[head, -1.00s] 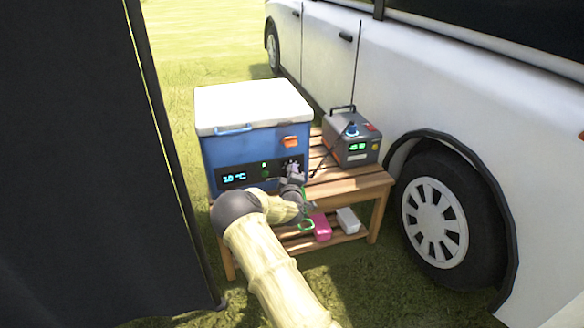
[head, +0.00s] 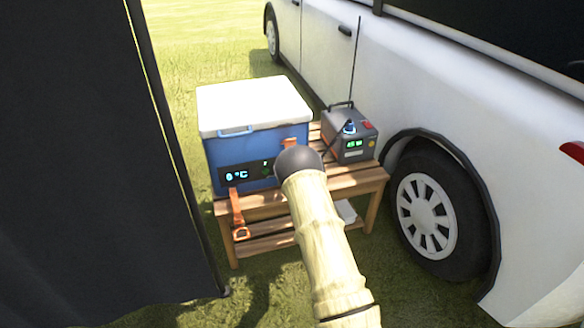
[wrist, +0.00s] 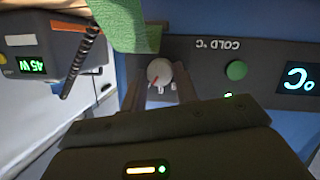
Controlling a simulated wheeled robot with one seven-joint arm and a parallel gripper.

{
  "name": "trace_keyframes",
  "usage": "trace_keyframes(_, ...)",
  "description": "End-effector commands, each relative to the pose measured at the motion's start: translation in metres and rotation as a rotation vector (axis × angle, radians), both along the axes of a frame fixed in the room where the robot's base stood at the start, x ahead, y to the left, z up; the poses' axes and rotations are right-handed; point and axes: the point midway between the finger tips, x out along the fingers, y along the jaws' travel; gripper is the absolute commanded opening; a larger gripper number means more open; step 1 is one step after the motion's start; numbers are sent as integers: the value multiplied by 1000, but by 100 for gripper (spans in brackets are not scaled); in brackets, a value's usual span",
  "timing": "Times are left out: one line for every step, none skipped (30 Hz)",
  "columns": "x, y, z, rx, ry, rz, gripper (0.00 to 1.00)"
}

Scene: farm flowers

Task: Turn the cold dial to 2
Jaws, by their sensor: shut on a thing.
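The cold dial (wrist: 160,72) is a small pale round knob with a red mark, on the dark panel (wrist: 215,55) under upside-down "COLD °C" lettering in the wrist view. My gripper (wrist: 161,88) is at the dial, its fingers shut on the knob from either side. The fingers cover part of the scale, and I cannot read which number the mark points to. In the head view the blue cooler (head: 212,155) with a white lid shows a display (head: 237,175) that appears to read 0 °C. My arm hides the dial and gripper there.
A grey power box (head: 350,135) stands right of the cooler on the wooden table (head: 350,181). An orange strap (head: 238,215) hangs at the front. A white van (head: 480,120) is at right, a dark panel (head: 80,160) at left. A green piece (wrist: 135,22) is near the dial.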

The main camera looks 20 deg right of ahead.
Motion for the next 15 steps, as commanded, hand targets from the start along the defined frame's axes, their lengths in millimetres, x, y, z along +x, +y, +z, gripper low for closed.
trace_keyframes(0,-3,3,47,-1,-3,7)
trace_keyframes(0,-3,3,76,0,-4,7)
trace_keyframes(0,-3,3,115,-1,-4,7)
trace_keyframes(0,-4,3,142,0,-4,7)
trace_keyframes(0,-4,3,171,-1,-4,7)
trace_keyframes(0,-4,3,209,0,-5,7)
trace_keyframes(0,-4,3,238,0,-4,7)
trace_keyframes(0,-5,3,266,0,-5,7)
trace_keyframes(0,-5,3,303,0,-4,7)
trace_keyframes(0,-5,3,333,-1,-5,7)
trace_keyframes(0,-5,3,361,-1,-3,7)
trace_keyframes(0,-6,2,399,-2,-5,7)
trace_keyframes(0,-6,2,427,-2,-3,7)
trace_keyframes(0,-6,2,456,-2,-4,7)
trace_keyframes(0,-6,2,495,-1,-5,7)
